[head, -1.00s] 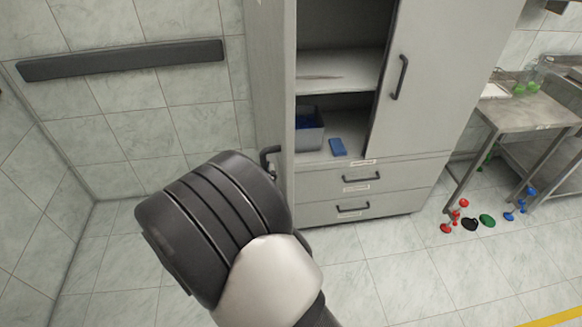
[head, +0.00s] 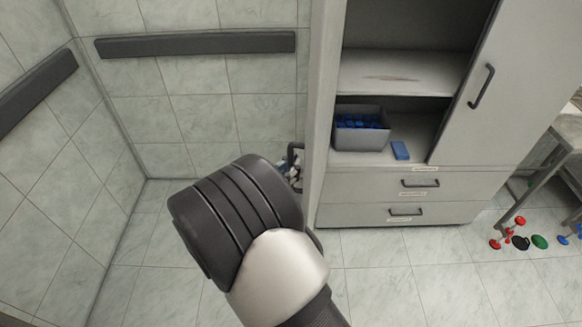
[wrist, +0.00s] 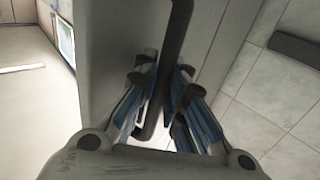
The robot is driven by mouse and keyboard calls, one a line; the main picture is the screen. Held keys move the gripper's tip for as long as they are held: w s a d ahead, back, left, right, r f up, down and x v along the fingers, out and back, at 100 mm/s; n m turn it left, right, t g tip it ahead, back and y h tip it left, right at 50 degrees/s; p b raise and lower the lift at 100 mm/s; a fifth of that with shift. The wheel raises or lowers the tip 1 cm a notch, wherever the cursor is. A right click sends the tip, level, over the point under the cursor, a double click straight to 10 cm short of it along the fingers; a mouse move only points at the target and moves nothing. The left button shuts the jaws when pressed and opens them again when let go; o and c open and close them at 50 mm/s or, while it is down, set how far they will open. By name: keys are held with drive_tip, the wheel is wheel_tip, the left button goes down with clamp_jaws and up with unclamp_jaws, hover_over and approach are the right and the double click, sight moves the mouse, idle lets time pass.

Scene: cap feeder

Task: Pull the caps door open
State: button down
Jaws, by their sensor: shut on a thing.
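The left door (head: 322,120) of the tall grey cabinet stands swung open, seen nearly edge-on in the head view; its panel (wrist: 105,60) also shows in the wrist view. Its dark bar handle (head: 292,152) is on the door's left side. In the wrist view the handle (wrist: 178,40) runs down between the blue-padded fingers of my gripper (wrist: 163,103), which is shut on it. In the head view my dark wrist hides most of the gripper; part of the fingers shows by the handle.
Inside, a grey bin (head: 360,139) of blue pieces and a blue block (head: 400,150) sit on a shelf. The right door (head: 500,85) covers its side. Two drawers (head: 420,196) below are shut. Red, black and green items lie on the floor at right. Floor left of the cabinet is clear.

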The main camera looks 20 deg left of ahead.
drive_tip(key=shift+s+f, duration=0.1)
drive_tip(key=shift+f, duration=0.05)
drive_tip(key=c, duration=2.1)
unclamp_jaws()
drive_tip(key=shift+o, duration=1.3)
drive_tip(key=shift+s, duration=0.15)
drive_tip(key=shift+o, duration=1.2)
drive_tip(key=shift+r, duration=0.2)
drive_tip(key=v, duration=1.2)
